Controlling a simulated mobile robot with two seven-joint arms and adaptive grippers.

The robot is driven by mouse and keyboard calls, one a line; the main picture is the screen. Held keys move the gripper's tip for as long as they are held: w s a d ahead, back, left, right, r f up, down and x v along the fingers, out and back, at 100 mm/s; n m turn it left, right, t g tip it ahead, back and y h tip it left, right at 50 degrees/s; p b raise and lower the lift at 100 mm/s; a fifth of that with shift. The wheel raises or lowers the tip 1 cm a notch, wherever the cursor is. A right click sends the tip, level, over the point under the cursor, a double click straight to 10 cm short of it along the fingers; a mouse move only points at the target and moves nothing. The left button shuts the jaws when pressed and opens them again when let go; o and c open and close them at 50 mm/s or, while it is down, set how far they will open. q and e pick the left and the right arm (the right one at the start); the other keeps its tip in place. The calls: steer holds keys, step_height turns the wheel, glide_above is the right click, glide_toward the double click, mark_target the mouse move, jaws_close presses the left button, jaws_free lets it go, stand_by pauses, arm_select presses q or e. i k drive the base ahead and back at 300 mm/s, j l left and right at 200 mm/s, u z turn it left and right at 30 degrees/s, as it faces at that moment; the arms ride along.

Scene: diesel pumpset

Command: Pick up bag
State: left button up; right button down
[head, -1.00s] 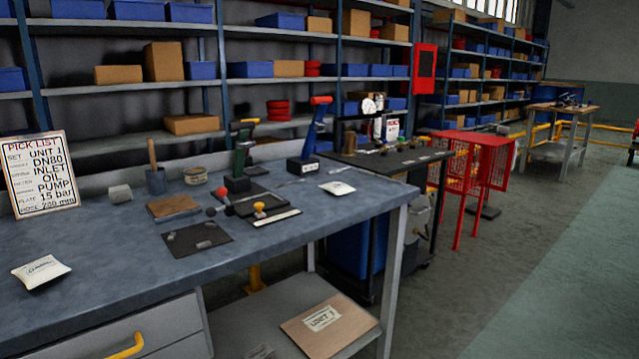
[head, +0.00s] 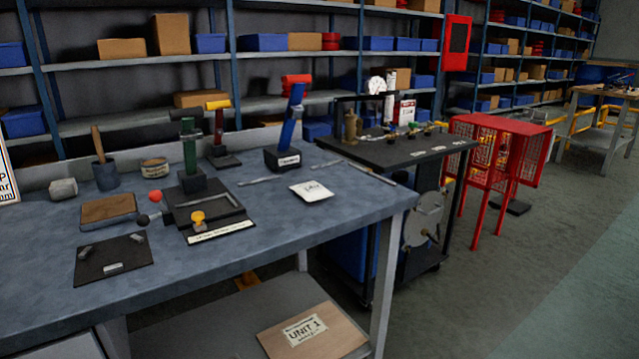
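A small white bag (head: 311,191) with dark writing lies flat on the blue-grey workbench (head: 330,228), near its right end. It sits in front of the blue tool with a red handle in a black stand. The second white bag from the bench's left side is out of view now. Neither of my grippers shows in the head view.
Hand tools in black stands (head: 192,183), a black mat (head: 112,262) and a brown block (head: 108,208) crowd the bench's left and middle. A dark cart (head: 400,152) and a red cage (head: 500,140) stand to the right. A "UNIT 1" board (head: 312,332) lies on the lower shelf.

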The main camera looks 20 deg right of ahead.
mark_target(313, 190)
steer(key=i+l, duration=0.15)
steer(key=l, duration=0.2)
steer(key=i+l, duration=0.15)
steer(key=l, duration=0.25)
steer(key=i+l+u, duration=0.1)
steer(key=l, duration=0.25)
